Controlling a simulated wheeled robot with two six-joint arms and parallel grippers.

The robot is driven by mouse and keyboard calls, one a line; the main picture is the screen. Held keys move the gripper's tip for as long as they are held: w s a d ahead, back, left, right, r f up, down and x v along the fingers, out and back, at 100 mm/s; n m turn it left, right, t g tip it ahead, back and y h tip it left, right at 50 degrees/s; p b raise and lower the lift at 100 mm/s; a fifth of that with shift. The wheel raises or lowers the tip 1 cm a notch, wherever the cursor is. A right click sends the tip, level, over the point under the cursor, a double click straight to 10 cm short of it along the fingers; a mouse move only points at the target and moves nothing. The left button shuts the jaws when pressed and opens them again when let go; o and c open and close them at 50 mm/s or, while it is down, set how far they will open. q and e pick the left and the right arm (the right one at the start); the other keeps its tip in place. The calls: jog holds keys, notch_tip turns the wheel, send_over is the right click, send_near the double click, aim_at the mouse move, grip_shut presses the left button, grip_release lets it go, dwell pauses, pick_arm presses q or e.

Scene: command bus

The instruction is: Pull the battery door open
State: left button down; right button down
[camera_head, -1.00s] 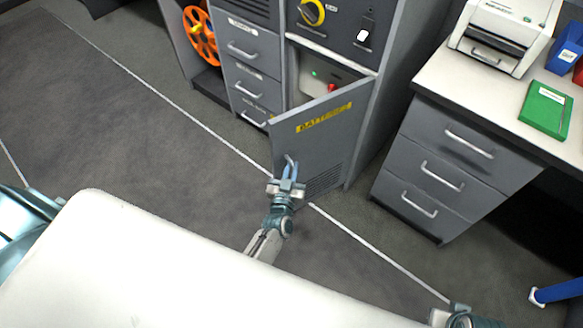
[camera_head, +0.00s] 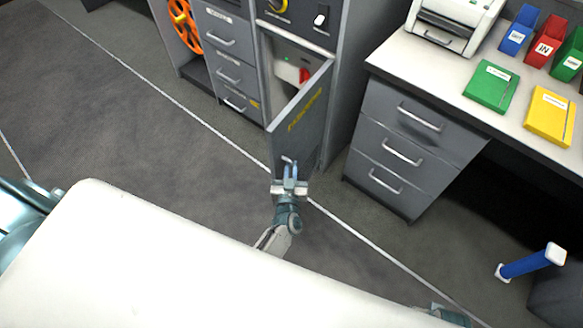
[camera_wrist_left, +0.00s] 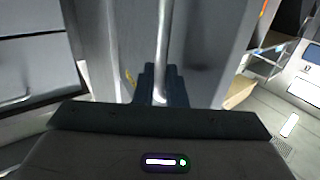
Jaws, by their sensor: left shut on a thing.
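The grey battery door (camera_head: 303,115) stands swung out from its cabinet, with a yellow label on its face. The compartment behind it (camera_head: 291,68) shows a pale unit with a red part. My left gripper (camera_head: 290,170) is at the door's lower outer part, shut on the door handle (camera_head: 287,159). In the left wrist view the handle (camera_wrist_left: 165,50) is a bright bar running up from between the fingers (camera_wrist_left: 160,85). A piece of my right arm shows at the bottom right edge of the head view; its gripper cannot be made out.
A drawer desk (camera_head: 410,145) stands right of the door, with a printer (camera_head: 452,22), a green book (camera_head: 491,87) and a yellow book (camera_head: 550,116) on top. The floor left of the door is clear.

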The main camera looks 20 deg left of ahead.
pick_arm(q)
jog(key=shift+s+f, duration=0.15)
jog(key=shift+f, duration=0.05)
jog(key=c, duration=1.5)
grip_release()
jog(key=shift+r, duration=0.1)
jog(key=v, duration=1)
jog(key=shift+s, duration=0.35)
pick_arm(e)
jog(key=shift+w+a+r, duration=0.1)
jog(key=shift+r, duration=0.3)
pick_arm(q)
jog(key=shift+d, duration=0.1)
pick_arm(e)
jog(key=shift+f, duration=0.1)
